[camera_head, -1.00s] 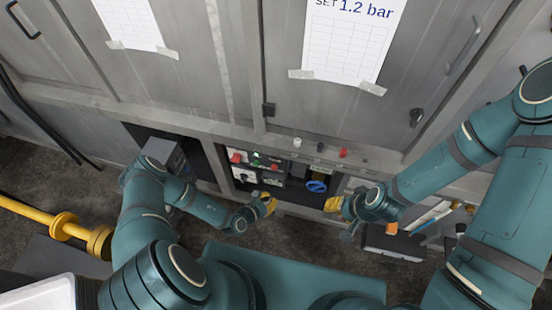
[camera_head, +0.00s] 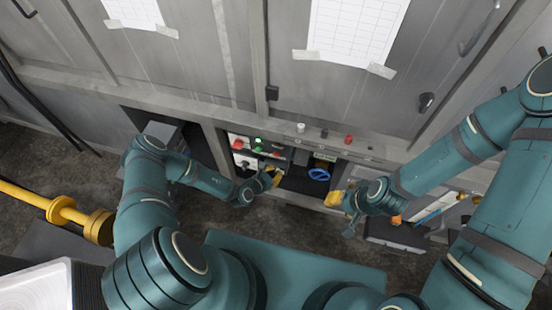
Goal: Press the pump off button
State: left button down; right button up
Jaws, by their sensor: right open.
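A small control panel (camera_head: 246,161) sits in the cabinet recess in the head view. It carries a red button (camera_head: 238,145), a green button or lamp (camera_head: 258,141) and another small red part (camera_head: 276,155). The labels are too small to read, so I cannot tell which one is pump off. My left gripper (camera_head: 272,178), with yellow fingertips, is just below and right of the panel; its opening and any contact are unclear. My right gripper (camera_head: 335,199), also yellow-tipped, is open below the blue handwheel (camera_head: 319,174).
The ledge above the recess carries a white knob (camera_head: 301,128) and a red knob (camera_head: 348,139). Grey cabinet doors with taped paper sheets (camera_head: 355,32) rise behind. A drawer-like box (camera_head: 395,232) lies low at the right.

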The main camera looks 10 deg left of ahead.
aim_at(285, 158)
pick_arm(q)
jog(key=shift+w, duration=1.55)
pick_arm(e)
jog(key=shift+s+f, duration=0.1)
jog(key=shift+f, duration=0.25)
pick_arm(q)
jog(key=shift+w+d, duration=0.1)
jog(key=shift+w, duration=0.05)
jog(key=shift+w, duration=0.3)
pick_arm(e)
jog(key=shift+r, duration=0.1)
pick_arm(q)
jog(key=shift+w, duration=0.5)
dwell(0.7)
jog(key=shift+s+p, duration=0.65)
jog(key=shift+s, duration=0.3)
pick_arm(e)
jog(key=shift+r, duration=0.6)
